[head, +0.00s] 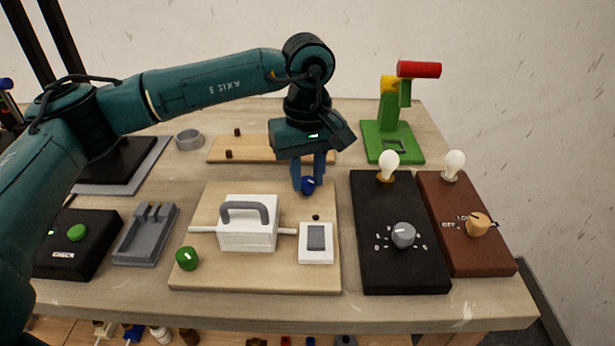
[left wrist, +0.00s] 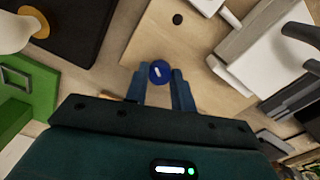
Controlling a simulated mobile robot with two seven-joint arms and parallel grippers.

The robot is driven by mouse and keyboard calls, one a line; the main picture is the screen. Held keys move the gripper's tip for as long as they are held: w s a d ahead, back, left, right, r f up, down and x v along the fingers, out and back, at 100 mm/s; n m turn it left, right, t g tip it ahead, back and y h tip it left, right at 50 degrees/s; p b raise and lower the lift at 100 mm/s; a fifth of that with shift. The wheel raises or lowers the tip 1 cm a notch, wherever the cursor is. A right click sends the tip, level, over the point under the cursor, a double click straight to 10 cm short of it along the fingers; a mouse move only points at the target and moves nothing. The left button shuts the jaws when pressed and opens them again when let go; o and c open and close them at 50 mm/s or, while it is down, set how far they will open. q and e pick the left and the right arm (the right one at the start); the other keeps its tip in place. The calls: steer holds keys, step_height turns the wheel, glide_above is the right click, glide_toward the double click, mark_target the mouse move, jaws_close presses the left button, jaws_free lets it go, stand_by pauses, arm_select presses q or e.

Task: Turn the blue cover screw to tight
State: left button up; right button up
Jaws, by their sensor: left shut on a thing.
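The blue cover screw (head: 309,185) is a round blue knob near the back right of the light wooden board (head: 190,278). It also shows in the left wrist view (left wrist: 160,71), with a short white mark on its top. My left gripper (head: 308,184) reaches down from above and is shut on the blue screw, one finger on each side. In the left wrist view the fingertips (left wrist: 160,76) touch the screw's sides. The screw's lower part is hidden. My right gripper is in neither view.
The board carries a white box with a grey handle (head: 247,222), a white switch (head: 316,242) and a green knob (head: 187,258). A black panel (head: 400,275) and a brown panel (head: 455,200) with bulbs stand right.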

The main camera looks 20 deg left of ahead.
mark_target(308, 180)
arm_select(q)
steer(key=shift+m, duration=0.6)
steer(key=o, duration=1)
step_height(308, 180, up, 13)
steer(key=shift+r, duration=0.15)
steer(key=shift+r, duration=0.1)
